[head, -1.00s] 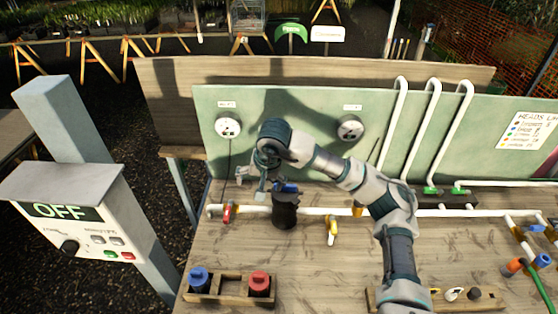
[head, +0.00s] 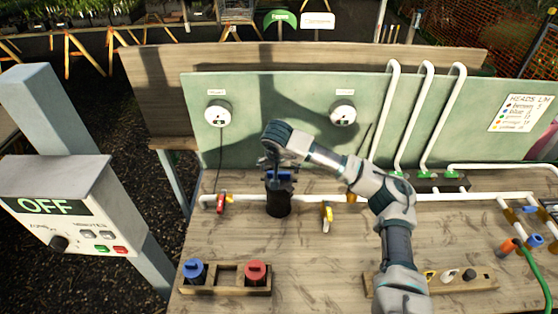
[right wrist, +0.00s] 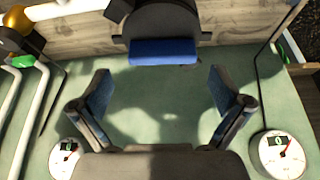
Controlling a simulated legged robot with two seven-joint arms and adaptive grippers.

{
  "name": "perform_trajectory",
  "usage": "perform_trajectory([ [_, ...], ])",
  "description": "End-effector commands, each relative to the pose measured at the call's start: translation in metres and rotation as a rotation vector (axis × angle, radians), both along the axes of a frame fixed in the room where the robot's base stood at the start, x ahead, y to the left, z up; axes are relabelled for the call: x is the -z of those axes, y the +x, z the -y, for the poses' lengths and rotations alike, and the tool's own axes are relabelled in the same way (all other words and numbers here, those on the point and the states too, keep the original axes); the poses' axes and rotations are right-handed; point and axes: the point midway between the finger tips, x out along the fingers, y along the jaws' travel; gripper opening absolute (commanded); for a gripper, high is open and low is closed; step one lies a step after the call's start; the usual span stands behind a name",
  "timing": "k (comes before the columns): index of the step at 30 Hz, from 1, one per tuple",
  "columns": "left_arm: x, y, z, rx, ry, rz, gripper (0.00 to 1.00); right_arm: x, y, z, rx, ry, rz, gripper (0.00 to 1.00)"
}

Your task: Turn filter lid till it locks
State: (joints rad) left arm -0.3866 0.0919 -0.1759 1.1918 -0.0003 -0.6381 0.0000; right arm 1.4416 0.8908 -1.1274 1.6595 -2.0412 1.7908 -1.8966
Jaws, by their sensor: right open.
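The black filter housing (head: 278,204) stands upright on the bench in the white pipe line. In the right wrist view its dark round top carries a blue bar (right wrist: 165,52), which I take to be the lid's handle. My right gripper (head: 281,176) is at the top of the housing and partly covers the lid in the head view. In the right wrist view the right gripper (right wrist: 160,82) is open and empty, its two blue-padded fingers spread wide below the blue bar, apart from it. Whether the lid is locked cannot be seen. My left gripper is not in view.
A red valve handle (head: 221,203) and a yellow one (head: 327,216) flank the housing. A wooden holder (head: 226,290) with a blue and a red piece sits in front. The green panel (head: 270,90) with two gauges rises behind. A control box (head: 75,200) reading OFF stands left.

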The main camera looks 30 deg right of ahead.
Motion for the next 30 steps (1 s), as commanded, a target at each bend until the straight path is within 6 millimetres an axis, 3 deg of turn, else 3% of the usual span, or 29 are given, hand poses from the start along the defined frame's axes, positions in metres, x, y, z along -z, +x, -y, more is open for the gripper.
perform_trajectory([
  [7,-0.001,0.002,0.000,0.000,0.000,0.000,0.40,0.030,0.010,0.007,0.000,0.000,0.000,1.00],
  [18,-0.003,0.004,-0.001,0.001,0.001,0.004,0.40,0.037,0.012,0.010,-0.001,0.002,0.000,1.00],
  [20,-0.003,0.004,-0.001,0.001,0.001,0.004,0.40,0.037,0.012,0.010,-0.001,0.002,0.000,0.90],
  [25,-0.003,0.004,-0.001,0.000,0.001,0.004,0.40,0.037,0.012,0.009,-0.001,0.002,0.000,0.47],
  [26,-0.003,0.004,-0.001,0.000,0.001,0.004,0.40,0.037,0.012,0.009,0.000,0.001,0.000,0.43],
  [30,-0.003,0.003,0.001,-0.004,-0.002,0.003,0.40,0.036,0.012,0.009,0.010,0.001,0.000,0.43],
])
